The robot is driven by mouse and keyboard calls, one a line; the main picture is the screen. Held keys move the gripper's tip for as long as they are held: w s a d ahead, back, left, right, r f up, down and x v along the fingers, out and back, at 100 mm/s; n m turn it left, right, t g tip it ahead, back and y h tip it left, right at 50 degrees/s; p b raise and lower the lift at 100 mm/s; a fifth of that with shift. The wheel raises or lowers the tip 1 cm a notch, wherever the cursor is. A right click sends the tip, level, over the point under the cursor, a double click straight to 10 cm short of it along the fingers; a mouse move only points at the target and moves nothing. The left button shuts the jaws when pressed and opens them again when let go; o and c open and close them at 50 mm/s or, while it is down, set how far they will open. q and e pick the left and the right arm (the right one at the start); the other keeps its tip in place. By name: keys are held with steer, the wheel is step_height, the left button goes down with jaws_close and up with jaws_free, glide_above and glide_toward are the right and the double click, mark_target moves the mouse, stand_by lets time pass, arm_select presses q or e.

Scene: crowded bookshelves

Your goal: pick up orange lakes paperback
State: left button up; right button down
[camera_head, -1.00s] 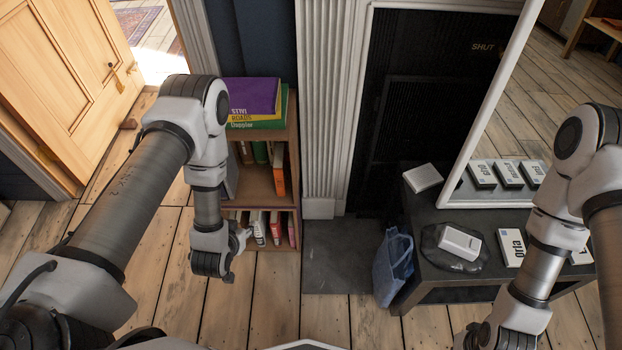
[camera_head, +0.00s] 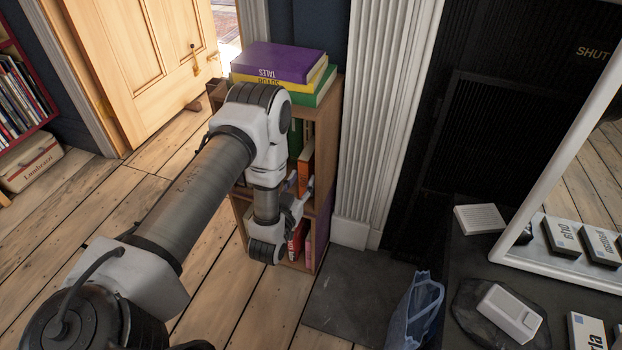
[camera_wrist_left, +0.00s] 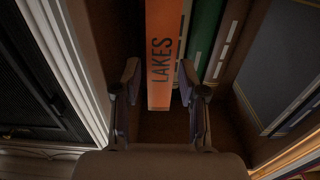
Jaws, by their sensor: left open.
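The orange LAKES paperback (camera_wrist_left: 162,40) stands upright in the shelf, its spine facing my left wrist camera. In the head view its orange spine (camera_head: 306,165) shows in the upper compartment of the small wooden bookshelf (camera_head: 328,125), partly hidden by my arm. My left gripper (camera_wrist_left: 160,80) is open and empty in front of the spine, one finger on each side of it in the wrist view. In the head view the gripper (camera_head: 299,187) is at the shelf front. Whether the fingers touch the book I cannot tell. My right gripper is not in view.
Green books (camera_wrist_left: 207,35) stand beside the paperback. A purple book (camera_head: 280,60) lies on a stack on the shelf top. White fluted trim (camera_head: 385,110) rises right of the shelf. A blue bag (camera_head: 416,310) and a dark table (camera_head: 480,265) are farther right.

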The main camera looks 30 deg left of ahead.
arm_select(q)
steer(key=b+x, duration=0.2)
steer(key=x, duration=0.5)
steer(key=shift+s+r, duration=0.1)
jaws_close()
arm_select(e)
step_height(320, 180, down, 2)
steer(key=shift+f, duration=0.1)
